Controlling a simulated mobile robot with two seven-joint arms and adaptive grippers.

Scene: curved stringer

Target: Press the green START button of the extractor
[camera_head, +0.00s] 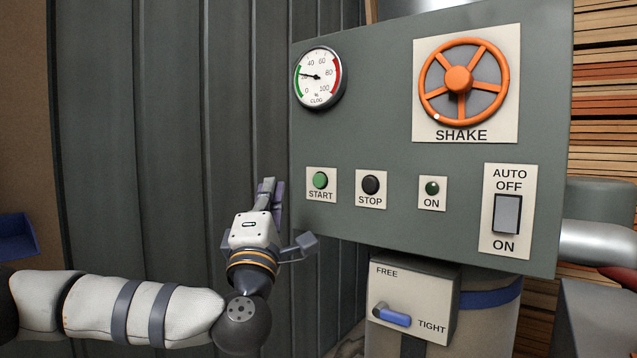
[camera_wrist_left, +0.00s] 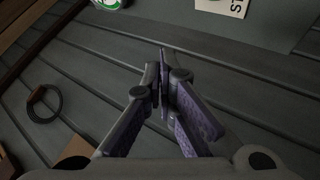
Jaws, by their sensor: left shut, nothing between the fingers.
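The green START button (camera_head: 320,180) is on a cream plate labelled START, low on the left side of the grey panel (camera_head: 380,130). My left gripper (camera_head: 268,185) is shut and empty, fingers pointing up, to the left of the panel's left edge and apart from the button in the head view. In the left wrist view the closed fingers (camera_wrist_left: 163,60) point towards the panel's lower edge. Part of a lettered plate (camera_wrist_left: 222,6) shows at the top there; the button itself is out of that view. My right gripper does not show.
Right of START are the black STOP button (camera_head: 371,184), a green ON lamp (camera_head: 432,188) and an AUTO OFF/ON switch (camera_head: 507,214). Above are a clog gauge (camera_head: 318,77) and an orange SHAKE wheel (camera_head: 463,82). A FREE/TIGHT box (camera_head: 412,300) with a blue lever sits below.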

